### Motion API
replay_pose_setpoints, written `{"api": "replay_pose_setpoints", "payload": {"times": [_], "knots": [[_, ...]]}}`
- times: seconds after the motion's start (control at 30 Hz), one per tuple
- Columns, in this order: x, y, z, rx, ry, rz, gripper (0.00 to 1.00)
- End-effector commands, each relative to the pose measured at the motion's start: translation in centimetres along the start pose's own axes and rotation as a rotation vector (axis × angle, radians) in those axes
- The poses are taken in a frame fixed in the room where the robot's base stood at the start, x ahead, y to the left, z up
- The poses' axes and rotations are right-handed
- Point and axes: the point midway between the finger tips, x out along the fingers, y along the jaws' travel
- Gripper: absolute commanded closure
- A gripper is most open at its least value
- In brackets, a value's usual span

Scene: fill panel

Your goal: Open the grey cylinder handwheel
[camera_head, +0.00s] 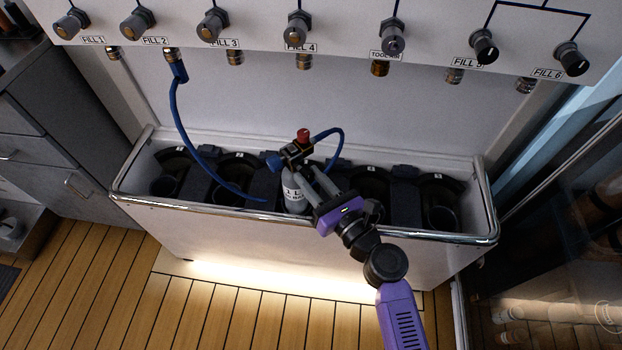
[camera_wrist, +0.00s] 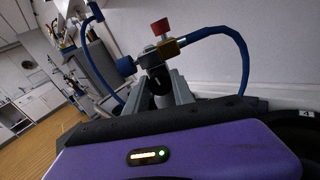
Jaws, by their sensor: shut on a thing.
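The grey cylinder (camera_head: 294,195) stands upright in the middle of the fill trough, with white lettering on its side. A dark valve with a brass-coloured fitting (camera_head: 297,148), a red knob (camera_head: 303,135) and a blue knob (camera_head: 273,160) sits on top. In the wrist view the red knob (camera_wrist: 160,27), blue knob (camera_wrist: 125,66) and brass fitting (camera_wrist: 170,48) show above my fingers. My gripper (camera_head: 303,180) reaches in from the front right. In the wrist view its grey fingers (camera_wrist: 163,88) are shut on the dark round handwheel (camera_wrist: 162,76), which they partly hide.
A blue hose (camera_head: 177,120) hangs from FILL 2 into the trough (camera_head: 130,195); another blue hose (camera_head: 341,145) loops right of the valve. The fill panel (camera_head: 280,80) with several knobs stands behind. The trough's metal front rail (camera_head: 230,208) runs below my gripper. A grey cabinet (camera_head: 75,150) stands left.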

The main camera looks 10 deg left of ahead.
Motion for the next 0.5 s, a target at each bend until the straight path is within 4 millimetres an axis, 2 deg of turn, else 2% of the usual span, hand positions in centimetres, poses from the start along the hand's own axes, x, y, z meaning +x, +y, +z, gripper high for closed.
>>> {"api": "replay_pose_setpoints", "payload": {"times": [0.5], "knots": [[-0.04,0.02,-0.43,-0.45,-0.019,0.004,1.0]]}}
